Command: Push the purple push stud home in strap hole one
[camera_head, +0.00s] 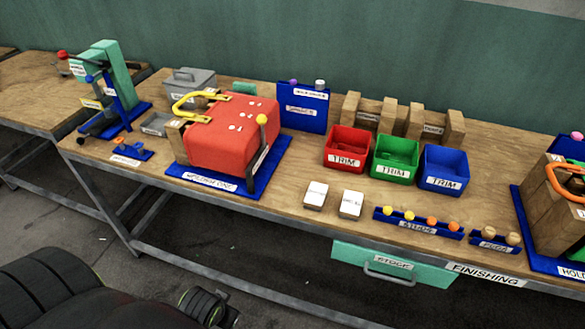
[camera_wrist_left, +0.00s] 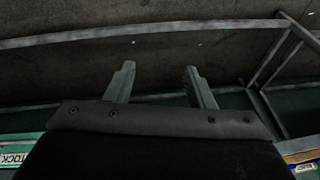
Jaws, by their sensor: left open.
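A small purple piece (camera_head: 293,82), perhaps the purple push stud, shows at the top edge of an upright blue board (camera_head: 303,112) behind the red block. A white piece (camera_head: 320,84) is beside it. I cannot make out which part is the strap or strap hole one. In the left wrist view my left gripper (camera_wrist_left: 162,82) is open and empty, its two fingers apart over dark floor and a grey table rail. A dark part of mine shows at the lower left of the head view. My right gripper is not in view.
A red block (camera_head: 232,137) with a yellow handle sits on a blue base. A blue rack (camera_head: 417,225) holds yellow and orange studs at the front edge. Red (camera_head: 346,147), green (camera_head: 394,156) and blue (camera_head: 443,169) bins stand behind it. A green drawer (camera_head: 390,264) hangs below the tabletop.

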